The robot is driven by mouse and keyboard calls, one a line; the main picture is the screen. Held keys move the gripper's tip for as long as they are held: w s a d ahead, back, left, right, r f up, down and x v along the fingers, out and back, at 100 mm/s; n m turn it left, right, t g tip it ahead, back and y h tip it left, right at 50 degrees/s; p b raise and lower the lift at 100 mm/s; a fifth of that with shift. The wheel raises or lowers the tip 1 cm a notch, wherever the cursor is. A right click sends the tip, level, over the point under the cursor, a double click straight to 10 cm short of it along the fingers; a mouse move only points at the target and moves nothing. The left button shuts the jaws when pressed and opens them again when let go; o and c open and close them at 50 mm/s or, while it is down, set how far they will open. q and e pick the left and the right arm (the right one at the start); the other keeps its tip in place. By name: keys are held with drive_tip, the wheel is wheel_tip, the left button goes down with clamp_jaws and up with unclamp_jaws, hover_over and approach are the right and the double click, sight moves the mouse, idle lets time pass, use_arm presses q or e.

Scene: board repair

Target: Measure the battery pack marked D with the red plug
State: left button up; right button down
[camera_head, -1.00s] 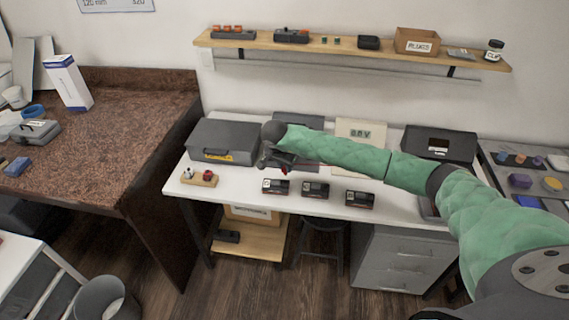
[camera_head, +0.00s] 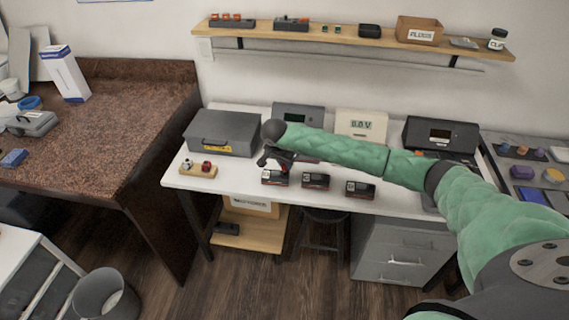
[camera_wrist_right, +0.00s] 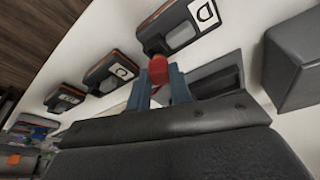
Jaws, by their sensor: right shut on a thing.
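My right gripper (camera_head: 270,160) is shut on the red plug (camera_wrist_right: 158,70), which sticks out between its two fingers in the wrist view. The battery pack marked D (camera_wrist_right: 183,24) lies just beyond the plug; it is the leftmost of three dark packs in the head view (camera_head: 274,178). The plug's tip is close to the pack's near end; I cannot tell if they touch. A pack marked C (camera_wrist_right: 112,75) lies beside it, and a third pack (camera_head: 360,190) is farther right. A display unit (camera_head: 361,123) stands behind my arm. My left gripper is not in view.
A wooden holder (camera_head: 198,171) with small red and pale pieces sits left of the packs. A grey case (camera_head: 222,133) stands behind it. A dark open case (camera_head: 440,135) is at the right. The white tabletop in front of the packs is narrow but clear.

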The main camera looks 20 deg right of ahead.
drive_tip(key=shift+b, duration=0.3)
idle(0.5)
idle(0.7)
drive_tip(key=shift+b, duration=0.45)
idle(0.4)
drive_tip(key=shift+f+b, duration=0.5)
drive_tip(key=shift+b, duration=0.55)
idle(1.3)
drive_tip(key=shift+f+b, duration=0.45)
idle(0.7)
drive_tip(key=c, duration=0.9)
unclamp_jaws()
drive_tip(key=shift+r, duration=1.2)
